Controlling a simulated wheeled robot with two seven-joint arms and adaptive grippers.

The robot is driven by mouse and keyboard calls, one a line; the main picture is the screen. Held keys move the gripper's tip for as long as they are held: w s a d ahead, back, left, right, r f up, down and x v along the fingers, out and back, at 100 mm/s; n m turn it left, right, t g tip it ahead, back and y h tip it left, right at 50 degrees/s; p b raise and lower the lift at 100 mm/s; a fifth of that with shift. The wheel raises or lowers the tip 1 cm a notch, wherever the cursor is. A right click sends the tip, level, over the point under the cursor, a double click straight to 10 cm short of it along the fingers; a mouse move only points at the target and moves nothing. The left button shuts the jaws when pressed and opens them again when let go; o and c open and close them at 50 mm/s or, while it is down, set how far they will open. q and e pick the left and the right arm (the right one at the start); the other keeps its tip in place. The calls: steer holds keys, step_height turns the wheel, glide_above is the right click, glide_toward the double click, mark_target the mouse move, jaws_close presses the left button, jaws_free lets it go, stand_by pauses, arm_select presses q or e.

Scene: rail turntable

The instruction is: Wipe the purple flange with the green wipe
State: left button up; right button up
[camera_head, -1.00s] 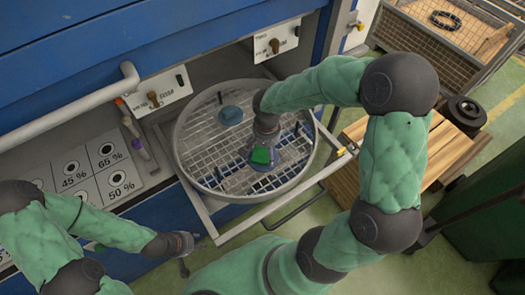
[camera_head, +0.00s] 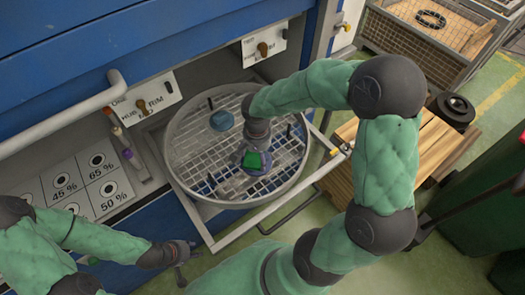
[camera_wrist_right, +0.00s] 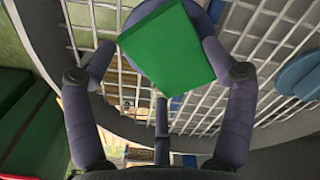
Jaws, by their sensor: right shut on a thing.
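The purple flange (camera_wrist_right: 134,14) lies on the wire grid of the round turntable and is partly hidden behind the green wipe. In the head view the green wipe (camera_head: 252,160) is a small green patch over the flange. It also shows in the right wrist view (camera_wrist_right: 168,50) as a flat green piece between the fingers. My right gripper (camera_wrist_right: 158,50) is shut on the green wipe, right at the flange. Whether the wipe touches the flange is hard to tell. My left gripper (camera_head: 184,262) is low at the left of the drawer, with its fingers apart and empty.
The turntable (camera_head: 180,177) sits in a pulled-out rail frame (camera_head: 279,217), with short dark pegs on its grid. A blue disc (camera_head: 222,120) lies on the grid's far side. A wooden pallet (camera_head: 430,145) and a mesh crate (camera_head: 420,45) stand at the right.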

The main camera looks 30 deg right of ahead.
steer(key=shift+a, duration=0.8)
steer(key=shift+w+d, duration=0.15)
steer(key=shift+d, duration=2.3)
steer(key=shift+s+a+b, duration=0.2)
steer(key=shift+a+b, duration=0.25)
steer(key=shift+a, duration=2.05)
steer(key=shift+w+d, duration=0.2)
steer(key=shift+d, duration=2.3)
step_height(320, 180, up, 8)
steer(key=p, duration=0.6)
